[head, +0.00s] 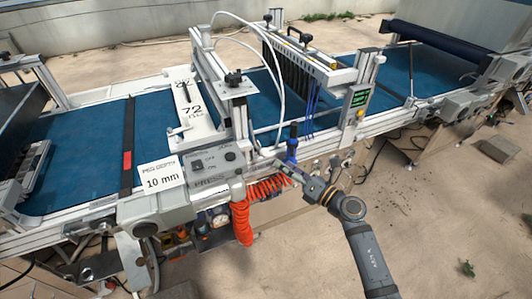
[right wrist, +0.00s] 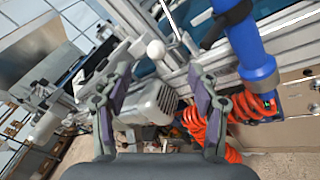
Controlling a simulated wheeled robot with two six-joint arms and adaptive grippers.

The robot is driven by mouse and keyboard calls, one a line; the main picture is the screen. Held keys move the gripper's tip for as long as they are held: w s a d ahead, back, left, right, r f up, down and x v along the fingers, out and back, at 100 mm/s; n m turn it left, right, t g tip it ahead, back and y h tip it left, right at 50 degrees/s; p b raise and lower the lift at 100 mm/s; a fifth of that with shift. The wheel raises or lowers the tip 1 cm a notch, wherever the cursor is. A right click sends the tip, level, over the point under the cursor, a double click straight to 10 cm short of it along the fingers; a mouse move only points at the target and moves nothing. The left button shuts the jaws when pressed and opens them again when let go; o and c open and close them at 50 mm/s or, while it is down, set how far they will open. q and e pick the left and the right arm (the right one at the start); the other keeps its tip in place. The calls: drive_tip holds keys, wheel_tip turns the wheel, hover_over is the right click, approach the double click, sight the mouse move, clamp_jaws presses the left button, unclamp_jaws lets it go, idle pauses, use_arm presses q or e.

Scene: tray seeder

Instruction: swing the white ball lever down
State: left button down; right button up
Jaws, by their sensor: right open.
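The white ball (right wrist: 156,50) of the lever shows in the right wrist view, ahead of my right gripper (right wrist: 158,76) and between the lines of its two fingers. The fingers are apart with nothing held between them. A pale bar runs up and left from near the ball. In the head view my right gripper (head: 287,170) is at the front side of the seeder, close to the blue cylinder (head: 292,146) and the red coiled hose (head: 268,189). I cannot clearly pick out the ball in the head view. My left gripper is not in view.
The blue cylinder (right wrist: 246,45) and red coiled hose (right wrist: 218,125) are close to the right finger in the wrist view. A grey motor (right wrist: 152,103) lies behind the fingers. In the head view, the control box (head: 212,162) is left of the gripper; open floor (head: 420,215) lies right.

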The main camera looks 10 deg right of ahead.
sight(266, 152)
drive_tip(key=x, duration=0.9)
drive_tip(key=shift+c, duration=0.5)
clamp_jaws()
